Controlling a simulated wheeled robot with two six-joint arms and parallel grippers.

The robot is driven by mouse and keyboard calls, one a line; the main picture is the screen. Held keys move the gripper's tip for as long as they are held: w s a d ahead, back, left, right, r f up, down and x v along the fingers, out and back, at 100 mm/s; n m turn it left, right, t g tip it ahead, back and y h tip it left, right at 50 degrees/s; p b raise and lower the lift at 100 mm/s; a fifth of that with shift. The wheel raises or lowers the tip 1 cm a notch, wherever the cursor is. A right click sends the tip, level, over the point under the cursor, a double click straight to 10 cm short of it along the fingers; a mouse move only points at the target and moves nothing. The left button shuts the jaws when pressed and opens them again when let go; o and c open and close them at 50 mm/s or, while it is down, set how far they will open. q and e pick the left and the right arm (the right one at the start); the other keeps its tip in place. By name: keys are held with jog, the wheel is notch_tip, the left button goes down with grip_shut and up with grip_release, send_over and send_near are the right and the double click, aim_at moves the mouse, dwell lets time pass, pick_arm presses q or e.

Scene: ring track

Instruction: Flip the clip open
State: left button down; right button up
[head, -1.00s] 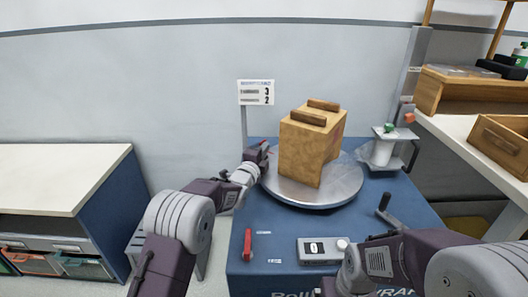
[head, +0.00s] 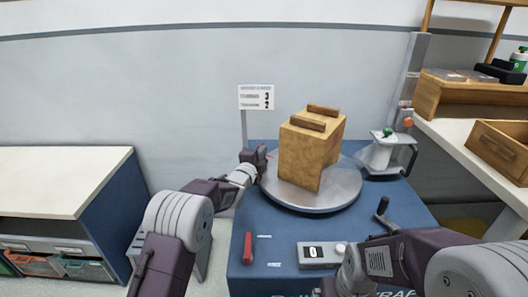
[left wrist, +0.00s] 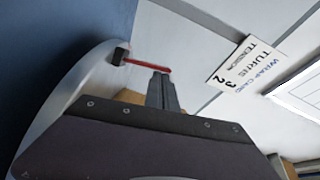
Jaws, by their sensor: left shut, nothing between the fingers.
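The clip shows in the left wrist view as a thin red bar (left wrist: 148,65) with a dark block (left wrist: 120,57) at one end, at the rim of the pale round turntable (left wrist: 62,98). In the head view a bit of red (head: 262,152) shows at the turntable's left rim, partly hidden by my gripper. My left gripper (left wrist: 162,75) is shut and empty. Its fingertips are at the bar's free end; I cannot tell whether they touch. In the head view the left gripper (head: 254,157) is left of the tan block. My right gripper's fingers are out of view.
A tan block (head: 303,158) with two brown strips stands on the turntable (head: 325,200). A blue cabinet top holds a red handle (head: 248,250), a counter box (head: 312,254), a crank (head: 383,208) and a white dispenser (head: 380,152). A sign (head: 256,97) stands behind.

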pick_arm(q)
jog(key=s+a+r+n+g+p, duration=0.1)
jog(key=s+a+r+n+p, duration=0.4)
jog(key=s+p, duration=0.3)
jog(key=n+p, duration=0.1)
jog(key=p, duration=0.1)
jog(key=shift+a+g+p, duration=0.2)
jog(key=shift+g+p, duration=0.1)
jog(key=shift+g, duration=0.1)
dwell(0.6)
